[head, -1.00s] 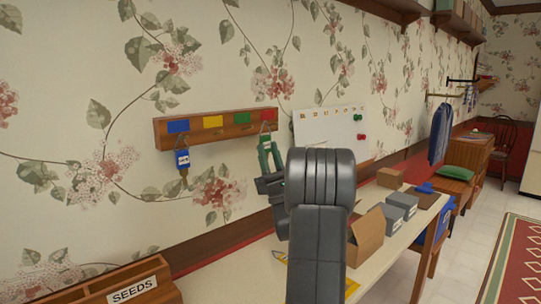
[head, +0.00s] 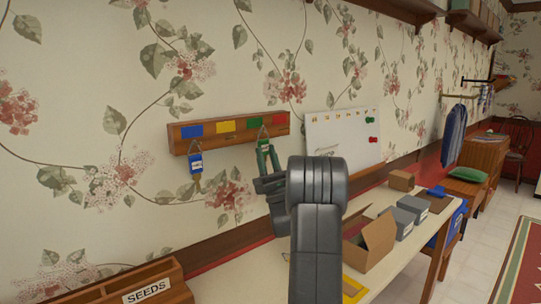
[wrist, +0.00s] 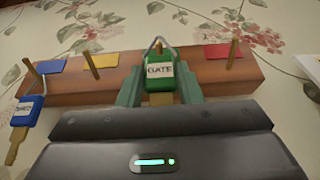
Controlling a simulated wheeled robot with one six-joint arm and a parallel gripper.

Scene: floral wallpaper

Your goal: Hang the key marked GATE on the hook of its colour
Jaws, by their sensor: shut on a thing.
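The GATE key has a green tag (wrist: 160,71) with a white label reading GATE and a wire loop at its top. My gripper (wrist: 159,92) is shut on this tag, holding it upright in front of the wooden hook rack (wrist: 210,82). The loop is at the peg between the yellow and red ones; I cannot tell whether it is around that peg. The green patch (head: 254,122) shows in the head view, but the tag hides it in the wrist view. In the head view, my gripper (head: 266,160) is just below the rack's right half.
A blue-tagged key (wrist: 27,111) hangs at the left peg, by the blue patch (wrist: 51,66). The yellow patch (wrist: 101,61) and red patch (wrist: 224,51) have bare pegs. A whiteboard (head: 343,140) is right of the rack. A table with boxes stands below.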

